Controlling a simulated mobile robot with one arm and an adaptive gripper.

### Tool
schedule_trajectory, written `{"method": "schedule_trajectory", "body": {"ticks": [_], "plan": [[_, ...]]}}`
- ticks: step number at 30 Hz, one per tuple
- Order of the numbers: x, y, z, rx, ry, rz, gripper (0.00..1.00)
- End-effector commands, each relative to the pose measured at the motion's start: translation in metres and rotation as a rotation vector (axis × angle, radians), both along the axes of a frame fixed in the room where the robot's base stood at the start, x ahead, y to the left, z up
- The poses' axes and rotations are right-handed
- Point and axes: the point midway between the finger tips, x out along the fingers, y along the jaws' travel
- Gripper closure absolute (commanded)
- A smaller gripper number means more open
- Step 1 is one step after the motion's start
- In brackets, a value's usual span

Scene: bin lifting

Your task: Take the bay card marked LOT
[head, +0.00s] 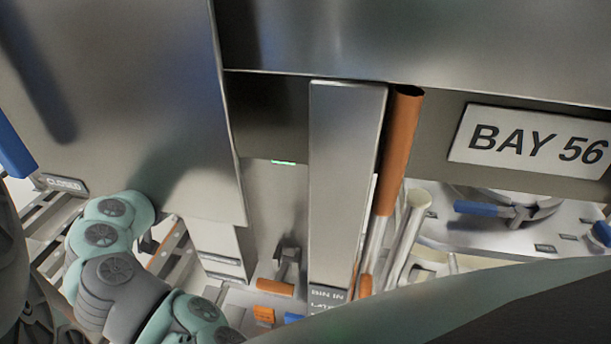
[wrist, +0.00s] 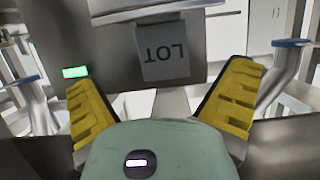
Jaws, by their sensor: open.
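The bay card marked LOT (wrist: 165,66) is a grey card whose letters read upside down in the wrist view. It hangs at the upper middle, just under a pale metal ledge (wrist: 160,13). My gripper (wrist: 163,88) is open, its two yellow-padded fingers spread to the left and right below the card. Nothing is between the fingers, and the card appears beyond them. In the head view my teal and grey arm shows at the lower left. I cannot make out the gripper or the card there.
In the head view a metal column (head: 345,180) stands mid-picture beside an orange-topped pole (head: 397,150). A BAY 56 sign (head: 530,140) is at the right. A large metal panel (head: 120,100) fills the upper left. A small green light (head: 283,162) also glows in the wrist view (wrist: 75,72).

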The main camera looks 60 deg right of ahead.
Motion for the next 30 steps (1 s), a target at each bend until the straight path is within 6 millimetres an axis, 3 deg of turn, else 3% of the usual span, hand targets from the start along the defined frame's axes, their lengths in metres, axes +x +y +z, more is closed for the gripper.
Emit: {"method": "schedule_trajectory", "body": {"ticks": [30], "plan": [[0.021,-0.042,-0.022,0.003,0.005,0.006,0.0]]}}
